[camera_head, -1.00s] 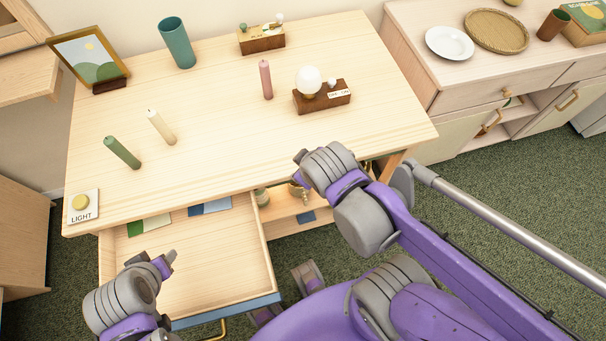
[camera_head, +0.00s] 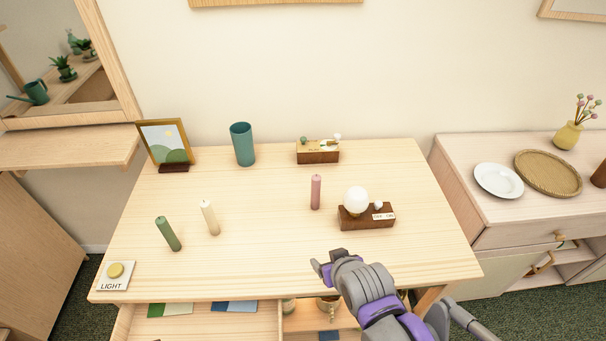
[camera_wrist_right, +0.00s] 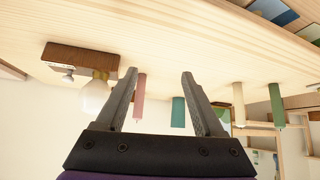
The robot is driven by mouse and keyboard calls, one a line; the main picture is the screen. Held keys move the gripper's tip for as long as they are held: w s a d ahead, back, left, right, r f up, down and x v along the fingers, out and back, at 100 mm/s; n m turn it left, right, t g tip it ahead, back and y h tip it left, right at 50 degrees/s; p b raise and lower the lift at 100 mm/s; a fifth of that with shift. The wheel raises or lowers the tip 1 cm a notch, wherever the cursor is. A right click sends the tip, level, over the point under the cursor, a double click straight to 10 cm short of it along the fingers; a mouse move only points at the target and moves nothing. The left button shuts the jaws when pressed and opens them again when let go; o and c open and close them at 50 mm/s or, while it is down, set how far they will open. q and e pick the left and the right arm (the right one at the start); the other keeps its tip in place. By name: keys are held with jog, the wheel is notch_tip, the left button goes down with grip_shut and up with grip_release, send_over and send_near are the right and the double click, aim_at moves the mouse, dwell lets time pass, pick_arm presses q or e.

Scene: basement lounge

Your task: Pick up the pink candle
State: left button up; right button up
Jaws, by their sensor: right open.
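The pink candle (camera_head: 316,192) stands upright on the wooden table (camera_head: 270,270), just left of a lamp on a brown block. My right gripper (camera_head: 322,266) is at the table's front edge, nearer to me than the candle and apart from it. In the right wrist view the picture is upside down; my right gripper (camera_wrist_right: 160,78) is open with nothing between its fingertips. The pink candle (camera_wrist_right: 139,95) shows there beyond the gripper, close beside the left finger in the picture. My left gripper is not in view.
The lamp (camera_head: 356,201) stands right of the candle. A cream candle (camera_head: 210,218), a green candle (camera_head: 168,234), a teal cup (camera_head: 242,145), a picture frame (camera_head: 166,145) and a small wooden box (camera_head: 318,152) are on the table. An open drawer (camera_head: 205,325) is below its front.

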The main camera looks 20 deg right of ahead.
aim_at(316, 193)
jog(key=w+d+t+b, duration=0.1)
jog(key=w+d+t, duration=0.1)
jog(key=w, duration=0.6)
jog(key=w+d+r+t+h+b, duration=0.1)
jog(key=w+t, duration=0.3)
jog(key=w, duration=0.5)
jog(key=w+d+t, duration=0.3)
jog(key=w, duration=0.6)
jog(key=shift+d+r+m+t+h+b, duration=0.15)
jog(key=shift+r+m+t+h+b, duration=0.15)
jog(key=shift+m+b, duration=0.1)
jog(key=shift+w, duration=0.1)
jog(key=shift+c, duration=0.3)
grip_shut()
